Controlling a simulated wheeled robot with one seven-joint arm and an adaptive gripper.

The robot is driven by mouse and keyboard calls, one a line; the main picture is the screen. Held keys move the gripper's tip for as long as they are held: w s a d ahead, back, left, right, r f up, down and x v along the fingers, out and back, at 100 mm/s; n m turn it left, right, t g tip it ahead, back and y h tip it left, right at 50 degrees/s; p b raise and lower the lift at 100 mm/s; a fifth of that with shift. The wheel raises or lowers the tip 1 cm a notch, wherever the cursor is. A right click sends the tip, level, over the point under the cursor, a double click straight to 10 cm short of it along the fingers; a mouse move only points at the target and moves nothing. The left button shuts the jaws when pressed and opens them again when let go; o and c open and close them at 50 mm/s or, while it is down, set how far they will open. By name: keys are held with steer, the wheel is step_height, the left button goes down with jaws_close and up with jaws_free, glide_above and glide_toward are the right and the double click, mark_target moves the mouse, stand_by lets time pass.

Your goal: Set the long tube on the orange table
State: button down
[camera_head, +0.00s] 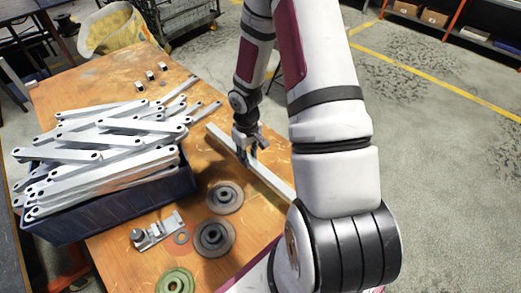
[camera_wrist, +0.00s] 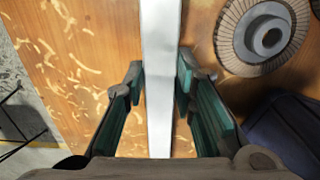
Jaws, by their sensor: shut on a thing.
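The long tube (camera_head: 271,180) is a straight, pale grey bar set diagonally over the orange table (camera_head: 205,94). My gripper (camera_head: 246,149) reaches down from above and is shut on the tube, with its far end sticking out to the upper left. In the wrist view the tube (camera_wrist: 161,70) runs lengthwise between my green-padded fingertips (camera_wrist: 162,80). I cannot tell whether the tube touches the tabletop or is just above it. My arm hides part of the table at the right, and the tube's near end is close to it.
A dark blue crate (camera_head: 105,212) heaped with galvanized brackets (camera_head: 100,150) stands left of the gripper. Grey discs (camera_head: 225,197), a metal fixture (camera_head: 158,231) and a green ring (camera_head: 175,281) lie in front. Several small metal pieces (camera_head: 150,75) lie at the back.

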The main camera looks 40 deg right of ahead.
steer(key=d, duration=0.2)
steer(key=w+d, duration=0.1)
steer(key=d, duration=0.4)
steer(key=shift+w+d+f+b, duration=0.2)
steer(key=shift+w+f+b, duration=0.15)
steer(key=shift+f+b, duration=0.9)
steer(key=shift+f, duration=0.95)
steer(key=shift+r, duration=0.1)
steer(key=c, duration=1.3)
jaws_free()
